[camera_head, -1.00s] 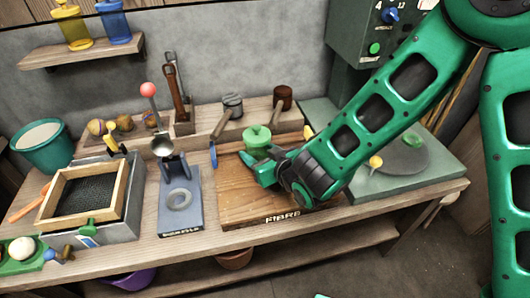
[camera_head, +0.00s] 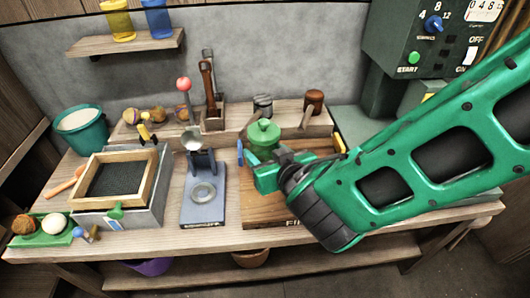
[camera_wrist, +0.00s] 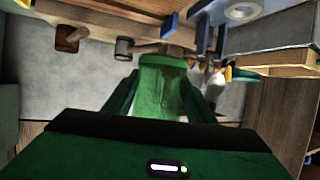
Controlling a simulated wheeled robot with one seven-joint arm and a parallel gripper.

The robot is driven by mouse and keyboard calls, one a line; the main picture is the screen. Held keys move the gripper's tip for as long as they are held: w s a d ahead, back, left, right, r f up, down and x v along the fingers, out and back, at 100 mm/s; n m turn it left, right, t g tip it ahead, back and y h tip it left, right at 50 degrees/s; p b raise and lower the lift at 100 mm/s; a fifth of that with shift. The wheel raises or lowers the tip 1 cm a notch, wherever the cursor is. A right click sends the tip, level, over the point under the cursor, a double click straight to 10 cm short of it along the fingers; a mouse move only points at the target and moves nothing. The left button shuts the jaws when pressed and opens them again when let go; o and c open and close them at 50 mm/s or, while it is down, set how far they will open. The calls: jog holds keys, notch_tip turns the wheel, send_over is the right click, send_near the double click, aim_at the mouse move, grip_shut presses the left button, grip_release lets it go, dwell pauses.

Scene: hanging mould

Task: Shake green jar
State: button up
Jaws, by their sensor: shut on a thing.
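The green jar (camera_head: 263,136), with a knobbed lid, shows upright in the head view above the back of the wooden FIBRE board (camera_head: 262,208). My gripper (camera_head: 264,165) reaches it from the front right and is shut on it. In the wrist view the jar (camera_wrist: 162,82) is a translucent green body between my two fingers (camera_wrist: 160,98). My gripper hides the jar's lower part in the head view, so I cannot tell whether its base touches the board.
Left of the board stand a blue press (camera_head: 203,195) and a wooden-framed tray (camera_head: 113,181). Mallets (camera_head: 314,101) and upright tools (camera_head: 208,85) stand behind. A control box (camera_head: 425,40) is at the upper right. A shelf (camera_head: 125,44) holds yellow and blue jars.

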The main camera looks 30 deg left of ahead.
aim_at(264, 147)
jog(key=shift+s+d+r, duration=0.3)
jog(key=shift+s+r, duration=0.25)
jog(key=shift+r, duration=0.3)
jog(key=shift+s+d+r, duration=0.35)
jog(key=shift+s+r, duration=0.15)
jog(key=shift+r, duration=0.3)
jog(key=shift+s+d+r, duration=0.3)
jog(key=shift+s+r, duration=0.25)
jog(key=shift+r, duration=0.3)
notch_tip(264, 147, up, 7)
jog(key=shift+f, duration=0.1)
notch_tip(264, 147, down, 7)
